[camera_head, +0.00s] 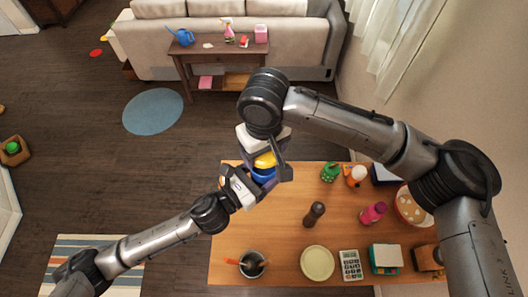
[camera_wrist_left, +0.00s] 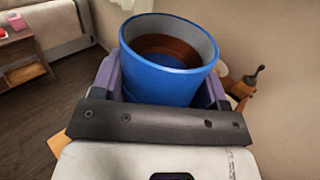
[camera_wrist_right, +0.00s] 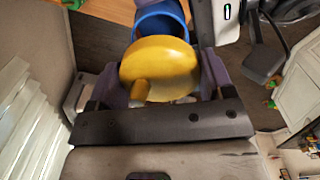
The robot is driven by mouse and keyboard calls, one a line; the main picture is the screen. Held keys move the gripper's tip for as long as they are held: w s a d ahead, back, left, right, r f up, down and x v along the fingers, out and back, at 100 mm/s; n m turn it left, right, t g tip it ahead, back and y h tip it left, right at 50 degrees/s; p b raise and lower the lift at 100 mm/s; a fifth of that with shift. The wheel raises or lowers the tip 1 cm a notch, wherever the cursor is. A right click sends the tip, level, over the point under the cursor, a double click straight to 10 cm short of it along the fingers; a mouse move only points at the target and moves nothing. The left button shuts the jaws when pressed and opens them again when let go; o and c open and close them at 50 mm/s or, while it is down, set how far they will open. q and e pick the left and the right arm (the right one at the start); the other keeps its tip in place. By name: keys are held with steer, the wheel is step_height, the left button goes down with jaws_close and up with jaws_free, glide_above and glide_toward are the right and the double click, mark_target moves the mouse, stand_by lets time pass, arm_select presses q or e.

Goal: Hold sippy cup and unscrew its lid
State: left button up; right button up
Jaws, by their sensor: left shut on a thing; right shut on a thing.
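The blue sippy cup (camera_head: 263,175) is in the air near the table's back left corner. My left gripper (camera_head: 248,180) is shut around it. In the left wrist view the cup (camera_wrist_left: 160,85) is open at the top, with something brown inside. The yellow lid (camera_head: 266,159) with its spout is in my right gripper (camera_head: 272,153), which is shut on it. In the right wrist view the lid (camera_wrist_right: 160,68) is off the cup, and the cup's open rim (camera_wrist_right: 160,16) shows behind it. The lid's held edges are partly hidden by the fingers.
The wooden table (camera_head: 285,235) holds a pepper mill (camera_head: 314,214), a plate (camera_head: 317,263), a calculator (camera_head: 350,265), a dark pot (camera_head: 252,264), a pink bottle (camera_head: 373,213) and a green bottle (camera_head: 330,172). Its left middle is clear.

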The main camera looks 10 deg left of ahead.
mark_target(264, 167)
steer(key=shift+r, duration=0.9)
step_height(264, 167, down, 10)
steer(key=b, duration=0.9)
steer(key=shift+r+b, duration=0.25)
steer(key=shift+b, duration=0.1)
arm_select(q)
steer(key=a+f+y+b, duration=0.1)
steer(key=a+f+b, duration=0.2)
steer(key=f+b, duration=0.5)
steer(key=a+f+n+t+y+b, duration=0.1)
steer(key=f+b, duration=0.7)
steer(key=f, duration=0.9)
steer(key=a+f+n+t+y+b, duration=0.1)
steer(key=a+f+b, duration=0.3)
steer(key=f+b, duration=0.5)
steer(key=shift+s+a+f, duration=0.1)
steer(key=shift+a+f, duration=0.05)
steer(key=shift+f, duration=0.75)
steer(key=shift+a+f, duration=0.15)
steer(key=shift+f, duration=0.7)
steer(key=shift+a+f, duration=0.1)
steer(key=shift+f, duration=0.45)
steer(key=shift+f+b, duration=0.9)
steer(key=shift+f, duration=0.9)
arm_select(e)
step_height(264, 167, down, 27)
steer(key=shift+d, duration=0.15)
steer(key=shift+r, duration=0.15)
